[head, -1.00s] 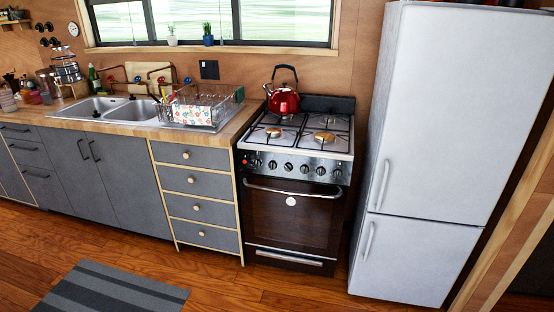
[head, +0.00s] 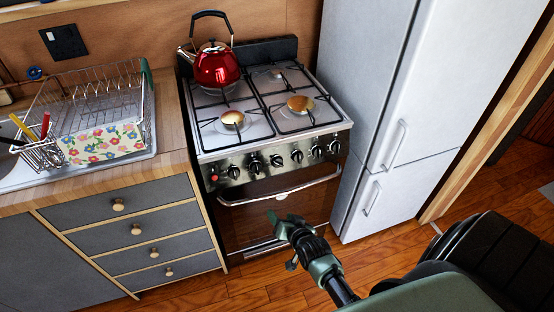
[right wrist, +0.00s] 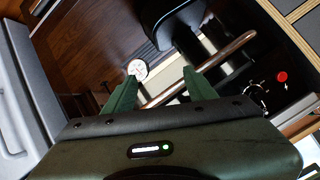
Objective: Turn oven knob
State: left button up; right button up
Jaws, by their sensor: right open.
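The oven (head: 290,195) stands between the drawers and the fridge. Its knobs (head: 276,160) run in a row along the dark front panel, with a red button (head: 213,178) at the left end. A metal handle bar (head: 280,190) crosses the door below them. My right gripper (head: 280,222) is low in front of the oven door, below the knobs and apart from them. In the right wrist view, its two green fingers (right wrist: 160,76) are spread with nothing held. The handle bar (right wrist: 235,48) and red button (right wrist: 282,77) also show there. My left gripper is out of view.
A red kettle (head: 216,66) sits on the back left of the stove top. The fridge (head: 375,110) stands close on the oven's right. A dish rack (head: 95,110) is on the counter to the left. Wooden floor (head: 265,285) lies in front.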

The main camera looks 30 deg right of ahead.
aim_at(280, 165)
jog(key=w+d+r+m+t+h, duration=0.1)
jog(key=w+d+r, duration=0.15)
jog(key=r, duration=0.45)
jog(key=w+d+r+m+t+h, duration=0.1)
jog(key=w+d+r+m+t, duration=0.15)
jog(key=r, duration=0.35)
jog(key=shift+n+g+y, duration=0.3)
jog(key=shift+n+g, duration=0.15)
jog(key=shift+g, duration=0.1)
jog(key=x, duration=0.5)
jog(key=shift+w+f, duration=0.15)
jog(key=shift+f, duration=0.1)
jog(key=shift+w+d+f, duration=0.15)
jog(key=shift+w, duration=0.4)
grip_shut()
